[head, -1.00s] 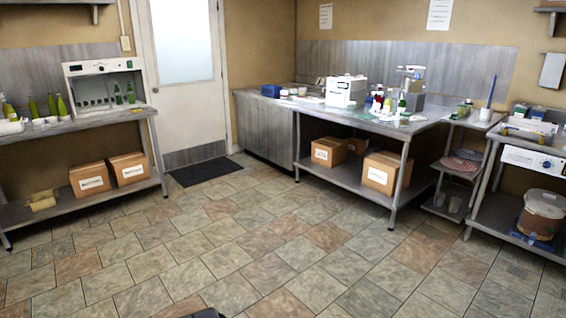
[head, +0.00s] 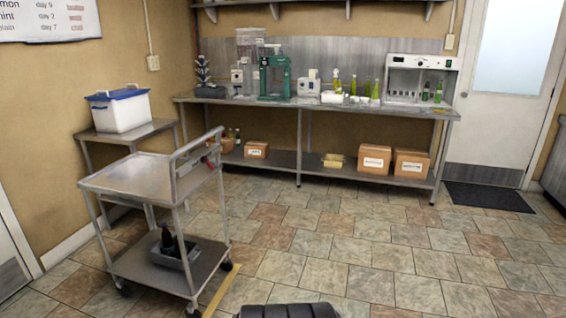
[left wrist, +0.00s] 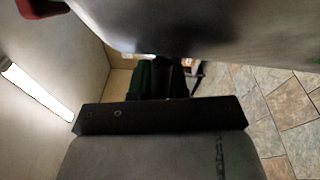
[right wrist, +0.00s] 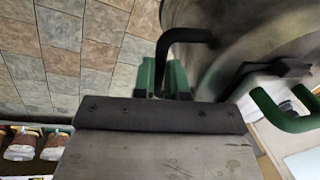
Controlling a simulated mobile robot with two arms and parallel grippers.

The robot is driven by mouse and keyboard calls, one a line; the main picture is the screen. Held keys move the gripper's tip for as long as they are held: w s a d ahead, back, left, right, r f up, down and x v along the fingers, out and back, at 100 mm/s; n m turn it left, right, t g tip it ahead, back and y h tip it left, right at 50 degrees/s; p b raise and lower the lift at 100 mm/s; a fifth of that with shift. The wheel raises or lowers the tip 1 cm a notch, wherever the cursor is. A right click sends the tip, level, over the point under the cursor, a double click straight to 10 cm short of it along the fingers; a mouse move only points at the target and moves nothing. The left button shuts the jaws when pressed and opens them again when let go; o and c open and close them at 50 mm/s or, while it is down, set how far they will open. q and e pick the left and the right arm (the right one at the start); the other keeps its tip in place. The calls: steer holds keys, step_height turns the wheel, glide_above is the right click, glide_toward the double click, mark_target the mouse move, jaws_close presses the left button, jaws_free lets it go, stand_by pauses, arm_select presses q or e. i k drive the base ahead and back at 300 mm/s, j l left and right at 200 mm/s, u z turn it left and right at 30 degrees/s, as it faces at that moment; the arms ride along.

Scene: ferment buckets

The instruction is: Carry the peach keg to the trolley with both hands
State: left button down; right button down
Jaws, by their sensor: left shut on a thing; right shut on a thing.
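The trolley (head: 135,178) stands at the left of the head view, with its handle at the right end. Its upper deck is bare. A large grey rounded body, which I take to be the keg, fills the top of the left wrist view (left wrist: 240,30) and shows at the upper right of the right wrist view (right wrist: 228,22). No peach marking is clear. My left gripper (left wrist: 160,80) is shut in shadow against it; the grip point is hidden. My right gripper (right wrist: 168,80) is shut at a black bar handle (right wrist: 188,36) beside the grey body. Neither gripper shows in the head view.
A grey tray with dark bottles (head: 172,250) sits on the trolley's lower deck. A side table (head: 140,133) with a blue-lidded white tub (head: 118,109) stands behind it. A long bench (head: 320,107) lines the back wall. Yellow tape (head: 220,292) marks the floor.

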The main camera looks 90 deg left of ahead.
mark_target(150, 175)
steer(key=u, duration=2.25)
steer(key=j, duration=0.75)
steer(key=i+j, duration=0.1)
steer(key=j, duration=0.7)
steer(key=i+j, duration=0.1)
steer(key=j, duration=1.4)
steer(key=i+j+u, duration=0.1)
steer(key=j, duration=0.65)
steer(key=i+j, duration=0.1)
steer(key=j, duration=0.7)
